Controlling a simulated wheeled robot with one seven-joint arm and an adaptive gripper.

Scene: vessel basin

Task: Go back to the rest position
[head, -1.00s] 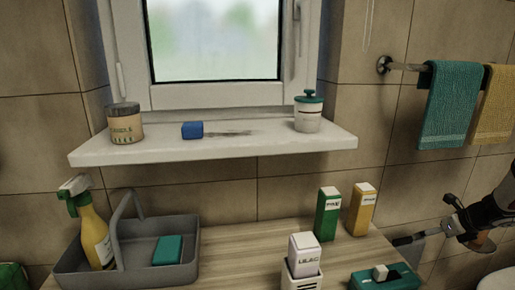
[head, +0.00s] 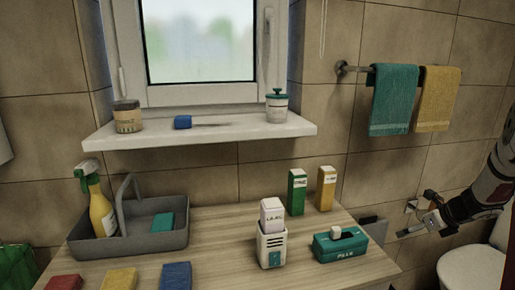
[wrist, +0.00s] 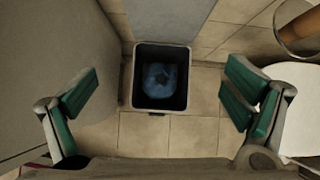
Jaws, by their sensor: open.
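My gripper (head: 418,222) is at the right in the head view, past the right end of the wooden counter (head: 225,222) and near the toilet. In the wrist view my gripper (wrist: 160,92) has its two green-padded fingers spread wide with nothing between them. It points down over a dark square bin (wrist: 136,102) standing on the tiled floor. A crumpled-looking blue thing (wrist: 159,80) lies inside the bin; I cannot tell what it is.
The counter holds a grey caddy (head: 176,240), a white holder (head: 271,248) with a lilac-labelled box, a teal box (head: 341,247), green (head: 297,192) and yellow (head: 326,189) cartons. The toilet (head: 470,268) stands at right. Towels (head: 393,100) hang above. A shelf (head: 205,134) runs under the window.

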